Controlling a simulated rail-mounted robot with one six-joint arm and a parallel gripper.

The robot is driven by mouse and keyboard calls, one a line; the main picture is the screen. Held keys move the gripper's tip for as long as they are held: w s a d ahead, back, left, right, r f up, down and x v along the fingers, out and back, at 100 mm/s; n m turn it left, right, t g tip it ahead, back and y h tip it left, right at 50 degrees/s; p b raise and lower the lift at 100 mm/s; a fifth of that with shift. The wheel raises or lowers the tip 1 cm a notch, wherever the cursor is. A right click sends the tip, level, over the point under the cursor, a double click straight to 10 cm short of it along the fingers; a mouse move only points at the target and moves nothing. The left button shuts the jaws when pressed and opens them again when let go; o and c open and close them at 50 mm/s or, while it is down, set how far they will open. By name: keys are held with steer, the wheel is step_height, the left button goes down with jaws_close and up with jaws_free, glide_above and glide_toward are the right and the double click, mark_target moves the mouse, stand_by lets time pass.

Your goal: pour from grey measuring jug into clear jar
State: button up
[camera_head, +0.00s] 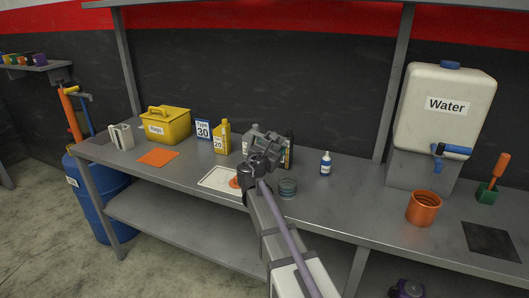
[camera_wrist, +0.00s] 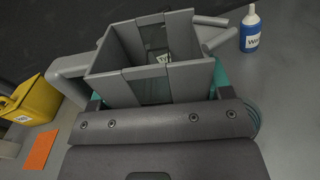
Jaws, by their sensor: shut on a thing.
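The grey measuring jug (camera_wrist: 117,75) is a square, open-topped vessel with clear strips in its walls. My gripper (camera_head: 263,150) is shut on it above the bench; the fingertips are mostly hidden. The jug (camera_head: 268,139) looks small and partly hidden by my wrist in the head view. Its fill is not clear. The clear jar (camera_head: 287,188), a low round teal-tinted vessel, stands on the bench just right of and nearer than my gripper. In the wrist view only a slice of the jar (camera_wrist: 257,117) shows past my gripper's right side.
A yellow rags box (camera_head: 166,127), a yellow bottle (camera_head: 222,138) and a light grey container (camera_head: 121,137) stand left. A blue bottle (camera_head: 326,164) stands right of the jar, with an orange pot (camera_head: 424,208) and a water tank (camera_head: 445,110) farther right. Bench between jar and pot is clear.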

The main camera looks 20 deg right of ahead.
steer(key=shift+s+d, duration=0.1)
steer(key=shift+d, duration=0.15)
steer(key=shift+f+m+b, duration=0.6)
steer(key=shift+f+b, duration=0.1)
step_height(320, 180, down, 5)
steer(key=m+b, duration=0.5)
steer(key=shift+a+f+m, duration=0.1)
steer(key=shift+a+m, duration=0.05)
steer(key=shift+m, duration=0.15)
steer(key=shift+r+p, duration=0.3)
steer(key=shift+r, duration=0.1)
steer(key=shift+m, duration=0.5)
steer(key=shift+d+r+m+p, duration=0.2)
steer(key=shift+r+m+p, duration=0.5)
steer(key=shift+m, duration=0.7)
steer(key=shift+s+d+r+m+p, duration=0.3)
steer(key=shift+r+m+p, duration=0.2)
steer(key=shift+m, duration=0.45)
steer(key=shift+s+d+r+m+p, duration=0.25)
steer(key=shift+r+m+p, duration=0.2)
steer(key=shift+m, duration=0.5)
stand_by(1.8)
